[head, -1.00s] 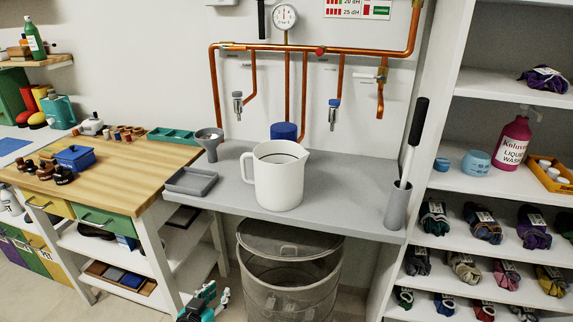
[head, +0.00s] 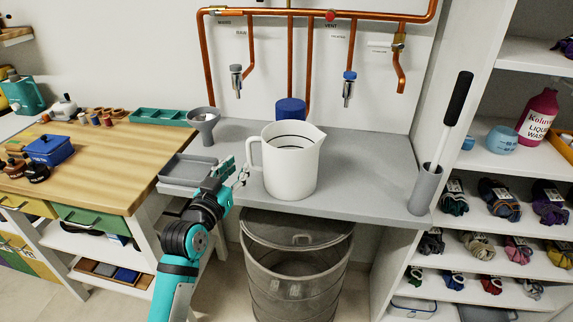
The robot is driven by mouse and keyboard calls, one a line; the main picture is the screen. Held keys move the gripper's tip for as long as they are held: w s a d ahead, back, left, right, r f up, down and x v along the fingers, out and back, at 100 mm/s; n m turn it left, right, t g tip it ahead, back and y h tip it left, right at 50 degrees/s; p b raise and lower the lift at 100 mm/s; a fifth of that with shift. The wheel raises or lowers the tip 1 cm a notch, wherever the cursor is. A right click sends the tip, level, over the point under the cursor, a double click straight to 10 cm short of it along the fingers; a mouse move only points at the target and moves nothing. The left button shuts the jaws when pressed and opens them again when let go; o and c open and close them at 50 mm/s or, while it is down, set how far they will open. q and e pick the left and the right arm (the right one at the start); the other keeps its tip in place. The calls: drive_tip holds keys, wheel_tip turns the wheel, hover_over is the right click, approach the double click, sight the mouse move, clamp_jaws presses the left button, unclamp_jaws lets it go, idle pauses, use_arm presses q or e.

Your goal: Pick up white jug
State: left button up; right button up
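The white jug (head: 292,170) stands upright on the grey counter (head: 365,190). Its handle is on the left side and its spout points right. My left gripper (head: 238,172) is just left of the jug, near the handle (head: 254,156), above the counter's front edge. Its fingers look spread apart, with nothing between them. I cannot tell whether a fingertip touches the handle. My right gripper is not in view.
A grey tray (head: 178,180) lies behind my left gripper, with a grey funnel (head: 204,122) further back. A blue cylinder (head: 290,108) stands behind the jug. A grey holder with a brush (head: 425,188) stands at right. A mesh bin (head: 295,270) is below.

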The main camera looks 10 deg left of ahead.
sight(248, 156)
use_arm(q)
drive_tip(key=shift+w+d, duration=0.25)
drive_tip(key=shift+w, duration=0.85)
drive_tip(key=w, duration=0.2)
drive_tip(key=w+d, duration=0.1)
drive_tip(key=w, duration=0.1)
drive_tip(key=shift+w+f, duration=0.15)
drive_tip(key=shift+f, duration=0.05)
drive_tip(key=shift+w, duration=0.3)
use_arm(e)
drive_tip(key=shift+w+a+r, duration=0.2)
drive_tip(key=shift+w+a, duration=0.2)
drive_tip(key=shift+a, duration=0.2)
use_arm(q)
drive_tip(key=shift+s, duration=0.1)
drive_tip(key=shift+c, duration=0.2)
clamp_jaws()
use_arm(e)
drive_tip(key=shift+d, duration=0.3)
